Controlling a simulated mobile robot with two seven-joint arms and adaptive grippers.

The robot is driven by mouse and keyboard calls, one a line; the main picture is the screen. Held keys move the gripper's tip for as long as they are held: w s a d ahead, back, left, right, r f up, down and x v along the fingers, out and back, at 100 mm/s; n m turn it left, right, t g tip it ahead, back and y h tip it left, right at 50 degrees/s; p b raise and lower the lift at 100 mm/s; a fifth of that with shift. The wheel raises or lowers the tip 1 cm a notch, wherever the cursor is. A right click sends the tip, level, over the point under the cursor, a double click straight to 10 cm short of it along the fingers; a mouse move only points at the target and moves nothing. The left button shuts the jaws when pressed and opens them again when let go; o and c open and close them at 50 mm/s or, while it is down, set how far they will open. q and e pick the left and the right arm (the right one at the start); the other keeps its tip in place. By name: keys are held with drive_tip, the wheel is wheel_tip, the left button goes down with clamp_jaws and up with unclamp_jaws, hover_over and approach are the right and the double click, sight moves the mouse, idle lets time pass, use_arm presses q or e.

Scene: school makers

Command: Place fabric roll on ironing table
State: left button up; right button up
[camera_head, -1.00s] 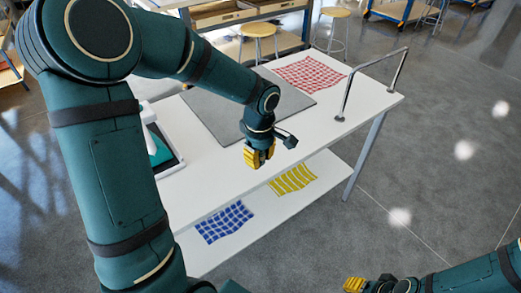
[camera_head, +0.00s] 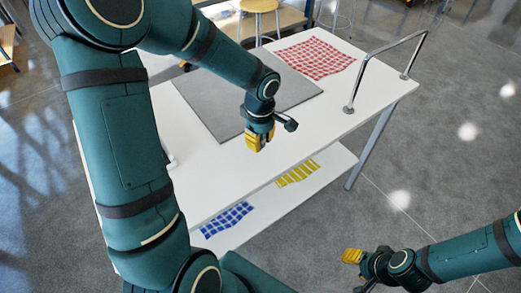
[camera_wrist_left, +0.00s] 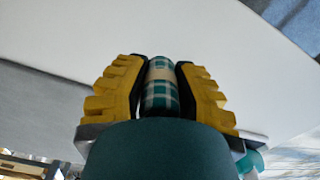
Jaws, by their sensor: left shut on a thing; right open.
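My left gripper (camera_head: 258,142) is shut on the fabric roll (camera_wrist_left: 161,88), which is green and white checked with a pale band. The roll shows between the yellow fingers in the left wrist view (camera_wrist_left: 161,85); in the head view I cannot make it out. In the head view the gripper appears over the white ironing table (camera_head: 312,125), near its front edge and the grey pad (camera_head: 225,110). I cannot tell its exact height. My right gripper (camera_head: 352,256) is open and appears empty, over the floor at the lower right, apart from the table.
A red checked cloth (camera_head: 315,58) lies at the table's back right, beside a metal rail (camera_head: 365,80). The lower shelf (camera_head: 265,215) bears blue (camera_head: 228,219) and yellow (camera_head: 297,173) cloths. A stool (camera_head: 259,8) stands behind. Bare white tabletop shows in front of the pad.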

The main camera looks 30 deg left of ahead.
sight(260, 155)
use_arm(q)
wheel_tip(260, 155, down, 4)
drive_tip(key=shift+f+b, duration=0.15)
drive_tip(key=shift+b, duration=0.35)
drive_tip(key=o, duration=0.9)
drive_tip(key=shift+c, duration=0.2)
drive_tip(key=shift+r, duration=0.5)
wheel_tip(260, 155, up, 11)
drive_tip(key=p, duration=0.2)
drive_tip(key=shift+r+p, duration=0.1)
drive_tip(key=shift+p, duration=0.3)
